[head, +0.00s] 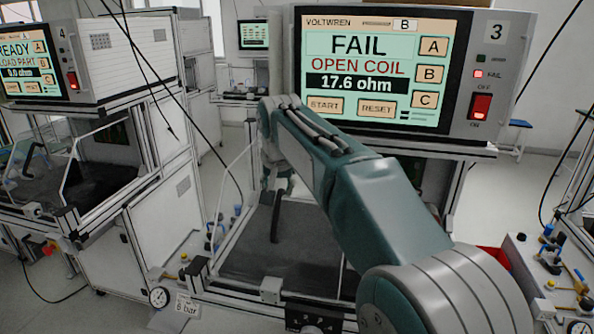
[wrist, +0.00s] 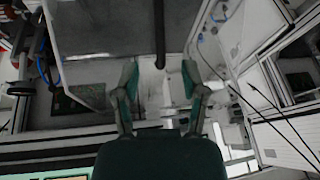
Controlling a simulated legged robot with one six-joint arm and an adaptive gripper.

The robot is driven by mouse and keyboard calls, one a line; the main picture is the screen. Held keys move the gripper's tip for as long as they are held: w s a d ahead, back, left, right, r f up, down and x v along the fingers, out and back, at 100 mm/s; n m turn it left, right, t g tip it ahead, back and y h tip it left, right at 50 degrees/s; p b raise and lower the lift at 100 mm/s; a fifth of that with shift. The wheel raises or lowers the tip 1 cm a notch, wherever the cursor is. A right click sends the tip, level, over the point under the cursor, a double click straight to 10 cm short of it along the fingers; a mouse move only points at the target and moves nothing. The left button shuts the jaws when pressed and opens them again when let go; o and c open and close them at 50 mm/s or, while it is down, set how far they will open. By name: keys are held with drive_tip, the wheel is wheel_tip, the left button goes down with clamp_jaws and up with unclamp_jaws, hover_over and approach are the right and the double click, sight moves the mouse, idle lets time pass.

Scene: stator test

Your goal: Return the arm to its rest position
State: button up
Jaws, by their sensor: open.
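My arm (head: 335,165) reaches from the lower right of the head view up toward the tester of station 3 and bends down at its far end. My gripper (wrist: 160,80) shows in the wrist view with its two green fingers spread apart and nothing between them. In the head view I cannot make the fingers out clearly behind the arm. The tester screen (head: 378,62) of station 3 reads FAIL, OPEN COIL, 17.6 ohm. Below the arm lies the station's dark work surface (head: 240,255). A black bar (wrist: 159,35) shows beyond the fingers in the wrist view.
Metal frame posts and the tester housing (head: 496,75) stand close to the arm. Station 4 (head: 95,65) is at the left, its screen reading READY. A gauge (head: 159,297) and small valves line the front edge. Loose black cables hang nearby.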

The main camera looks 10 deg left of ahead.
drive_tip(key=s+d+r, duration=0.1)
drive_tip(key=s+d, duration=0.5)
drive_tip(key=d, duration=0.4)
drive_tip(key=s+d+r, duration=0.1)
drive_tip(key=s+d, duration=0.4)
drive_tip(key=d, duration=0.5)
drive_tip(key=s+d+f, duration=0.3)
drive_tip(key=s+d, duration=0.1)
drive_tip(key=s, duration=0.2)
drive_tip(key=s+d+f+t+h, duration=0.1)
drive_tip(key=s+d+f, duration=0.2)
drive_tip(key=s, duration=0.3)
drive_tip(key=s+d+f+m, duration=0.1)
drive_tip(key=s+d+f, duration=0.3)
drive_tip(key=s, duration=0.3)
drive_tip(key=shift+d+f+h, duration=0.35)
drive_tip(key=shift+f+h, duration=0.05)
drive_tip(key=shift+f, duration=0.1)
